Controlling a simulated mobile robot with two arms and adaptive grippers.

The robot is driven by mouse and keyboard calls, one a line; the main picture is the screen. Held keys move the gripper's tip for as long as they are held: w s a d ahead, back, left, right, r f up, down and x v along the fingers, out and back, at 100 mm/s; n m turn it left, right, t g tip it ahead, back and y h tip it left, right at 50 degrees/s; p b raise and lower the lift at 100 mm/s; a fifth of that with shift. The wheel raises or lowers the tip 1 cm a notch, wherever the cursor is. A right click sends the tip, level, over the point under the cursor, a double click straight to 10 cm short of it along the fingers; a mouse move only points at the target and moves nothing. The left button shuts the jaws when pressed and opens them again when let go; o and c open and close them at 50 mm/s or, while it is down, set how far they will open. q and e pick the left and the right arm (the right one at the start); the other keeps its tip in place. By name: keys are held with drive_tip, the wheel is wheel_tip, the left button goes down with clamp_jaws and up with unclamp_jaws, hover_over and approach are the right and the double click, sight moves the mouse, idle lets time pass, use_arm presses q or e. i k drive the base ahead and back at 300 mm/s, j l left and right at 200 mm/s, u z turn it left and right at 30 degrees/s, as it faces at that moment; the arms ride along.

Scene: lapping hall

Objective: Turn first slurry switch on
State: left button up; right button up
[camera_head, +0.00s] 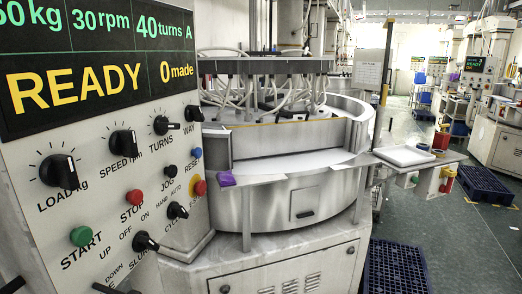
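The control panel (75,150) fills the left side, tilted in view. The slurry switch (145,242) is a black rotary knob low on the panel, beneath the OFF and ON marks, with a partly cut-off SLUR label below. I cannot surely tell which mark it points to. The panel's display (95,60) shows READY and 0 made.
Near the switch are a green START button (80,236), a red STOP button (134,197) and a CYCLE knob (177,210). A round lapping machine (300,200) stands behind the panel. A white tray (404,155) and a blue crate (395,268) are to the right.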

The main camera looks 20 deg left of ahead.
sight(141, 240)
drive_tip(key=u, duration=0.45)
drive_tip(key=k+u, duration=0.1)
drive_tip(key=u, duration=0.85)
drive_tip(key=k+j+u, duration=0.1)
drive_tip(key=u, duration=0.35)
